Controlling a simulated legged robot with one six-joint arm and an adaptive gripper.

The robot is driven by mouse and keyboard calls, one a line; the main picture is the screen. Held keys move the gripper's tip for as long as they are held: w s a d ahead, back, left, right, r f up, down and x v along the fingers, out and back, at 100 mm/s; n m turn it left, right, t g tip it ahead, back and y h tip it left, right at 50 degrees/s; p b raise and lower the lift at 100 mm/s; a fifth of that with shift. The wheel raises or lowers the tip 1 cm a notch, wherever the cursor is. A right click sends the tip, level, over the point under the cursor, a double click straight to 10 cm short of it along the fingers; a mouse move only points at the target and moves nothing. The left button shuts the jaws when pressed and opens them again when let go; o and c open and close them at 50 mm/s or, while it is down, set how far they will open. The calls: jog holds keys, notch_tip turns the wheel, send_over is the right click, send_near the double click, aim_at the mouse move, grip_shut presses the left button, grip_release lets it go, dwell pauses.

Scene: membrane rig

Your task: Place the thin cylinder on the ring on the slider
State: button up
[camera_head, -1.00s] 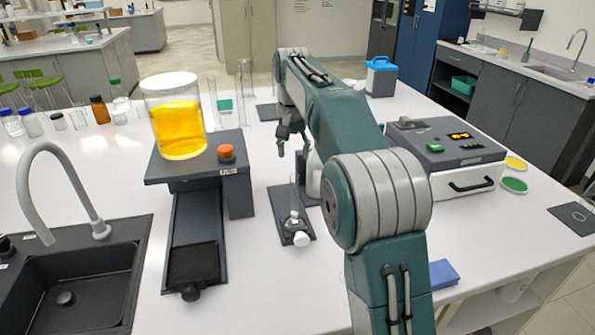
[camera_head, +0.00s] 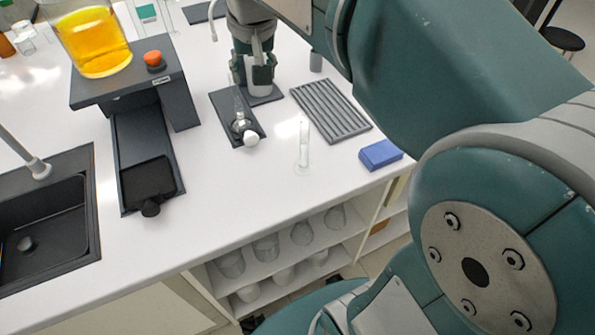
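A thin, clear glass cylinder (camera_head: 303,148) stands upright on the white bench, left of a blue block. The item that looks like the slider is a long dark rail (camera_head: 133,142) under the raised platform, with a black inset and a round knob at its front. I cannot make out a ring on it. My gripper (camera_head: 255,82) points down at the upper middle, in front of a whitish upright object on a dark plate. It is behind and left of the thin cylinder, well apart from it. Whether its fingers are open or shut is unclear.
A jar of orange liquid (camera_head: 92,42) and an orange knob (camera_head: 154,61) sit on the platform (camera_head: 120,88). A small dark stand (camera_head: 226,108) with glass and a white knob, a ribbed grey mat (camera_head: 330,108) and a blue block (camera_head: 380,154) lie nearby. A sink (camera_head: 70,225) is left.

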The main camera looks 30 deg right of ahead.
jog(key=s+f+n+t, duration=0.1)
jog(key=s+f, duration=0.3)
jog(key=s, duration=0.4)
jog(key=s+f+n+t, duration=0.1)
jog(key=s+f, duration=0.4)
jog(key=s, duration=0.3)
jog(key=shift+s+t, duration=0.3)
jog(key=shift+s, duration=0.05)
